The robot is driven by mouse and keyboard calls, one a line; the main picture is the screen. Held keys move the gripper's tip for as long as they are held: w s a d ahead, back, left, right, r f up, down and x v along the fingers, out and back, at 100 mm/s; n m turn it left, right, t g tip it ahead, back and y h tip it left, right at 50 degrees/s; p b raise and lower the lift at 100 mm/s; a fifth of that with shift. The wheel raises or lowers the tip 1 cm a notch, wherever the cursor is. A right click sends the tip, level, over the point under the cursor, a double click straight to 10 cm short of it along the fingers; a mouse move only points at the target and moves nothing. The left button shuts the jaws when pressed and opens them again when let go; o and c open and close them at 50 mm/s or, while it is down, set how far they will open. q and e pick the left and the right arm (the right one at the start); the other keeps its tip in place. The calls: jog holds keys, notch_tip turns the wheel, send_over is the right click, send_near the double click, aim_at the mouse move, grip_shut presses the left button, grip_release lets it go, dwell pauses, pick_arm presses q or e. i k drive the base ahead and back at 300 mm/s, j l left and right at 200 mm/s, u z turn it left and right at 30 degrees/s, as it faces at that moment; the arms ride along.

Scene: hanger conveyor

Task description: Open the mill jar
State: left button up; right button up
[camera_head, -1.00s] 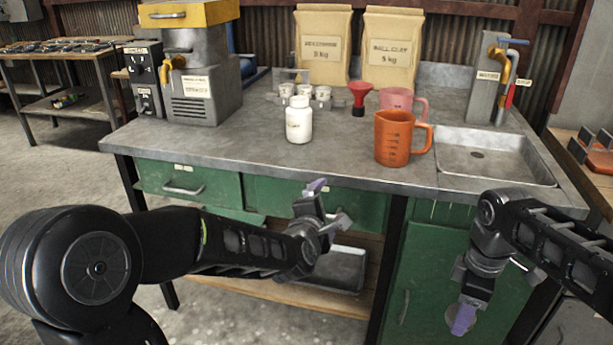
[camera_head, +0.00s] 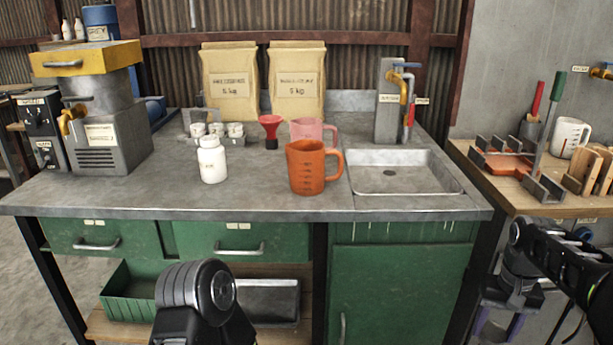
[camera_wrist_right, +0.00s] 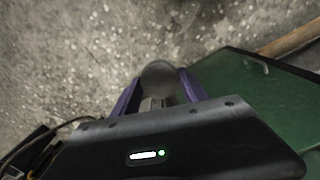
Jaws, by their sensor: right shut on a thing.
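I cannot tell for sure which thing is the mill jar. A white lidded jar (camera_head: 212,160) with a small label stands upright on the grey bench. A grey machine (camera_head: 100,110) with a yellow top and a brass tap stands at the bench's left end. My right gripper (camera_head: 497,325) hangs low at the right, beside the bench's front corner. In the right wrist view its purple fingers are shut on a round grey thing (camera_wrist_right: 159,78), partly hidden by the gripper body. My left gripper is out of view; only part of that arm shows.
An orange jug (camera_head: 314,168), a pink jug (camera_head: 315,131), a red funnel (camera_head: 270,132) and small cups (camera_head: 215,130) stand near the white jar. A sink (camera_head: 405,172) is at the right. A side table (camera_head: 510,190) holds racks and a mug. The bench's front strip is clear.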

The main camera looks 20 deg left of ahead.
aim_at(211, 153)
jog(key=u, duration=3.1)
jog(key=k+l, duration=0.1)
jog(key=l, duration=0.45)
jog(key=k+l, duration=0.1)
jog(key=l, duration=0.4)
jog(key=k+l, duration=0.1)
jog(key=l, duration=0.45)
